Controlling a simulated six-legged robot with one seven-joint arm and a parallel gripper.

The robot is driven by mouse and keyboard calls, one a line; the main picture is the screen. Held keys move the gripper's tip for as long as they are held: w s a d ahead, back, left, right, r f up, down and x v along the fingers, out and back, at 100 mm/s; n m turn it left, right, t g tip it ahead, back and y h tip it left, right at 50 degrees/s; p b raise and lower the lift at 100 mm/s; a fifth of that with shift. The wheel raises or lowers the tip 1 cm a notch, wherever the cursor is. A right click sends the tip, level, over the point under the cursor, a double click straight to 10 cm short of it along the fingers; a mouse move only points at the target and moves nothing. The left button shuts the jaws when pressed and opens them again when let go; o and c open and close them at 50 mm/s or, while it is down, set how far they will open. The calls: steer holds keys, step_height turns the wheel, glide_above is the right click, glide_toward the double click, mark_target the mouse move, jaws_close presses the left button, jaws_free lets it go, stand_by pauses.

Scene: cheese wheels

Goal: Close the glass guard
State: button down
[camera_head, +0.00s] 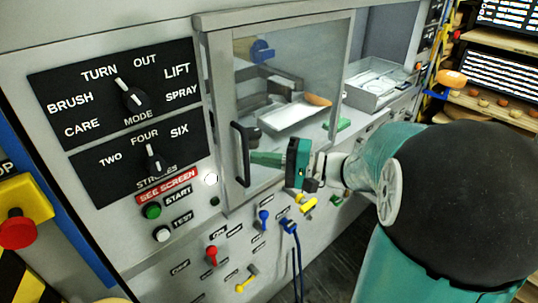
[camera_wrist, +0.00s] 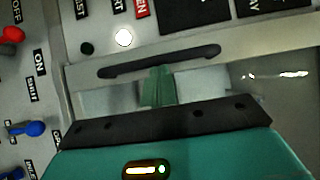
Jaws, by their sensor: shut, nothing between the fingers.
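The glass guard (camera_head: 290,75) is a clear pane in a grey metal frame, covering the left part of the machine's opening in the head view. The opening to its right looks uncovered. A black upright bar handle (camera_head: 240,155) is on the guard's left edge. My gripper (camera_head: 256,158) is shut and empty, its green fingertips just right of the handle's middle. In the wrist view the fingertips (camera_wrist: 158,78) reach the middle of the handle (camera_wrist: 160,60); I cannot tell whether they touch it.
A panel with two black dials (camera_head: 135,98) is left of the guard. A red emergency button (camera_head: 17,230) is at far left. Small coloured levers (camera_head: 212,254) sit below. Inside are a tray (camera_head: 293,116) behind the glass and another tray (camera_head: 372,88) to its right.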

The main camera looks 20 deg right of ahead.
steer(key=shift+s+a, duration=0.2)
steer(key=shift+a, duration=0.35)
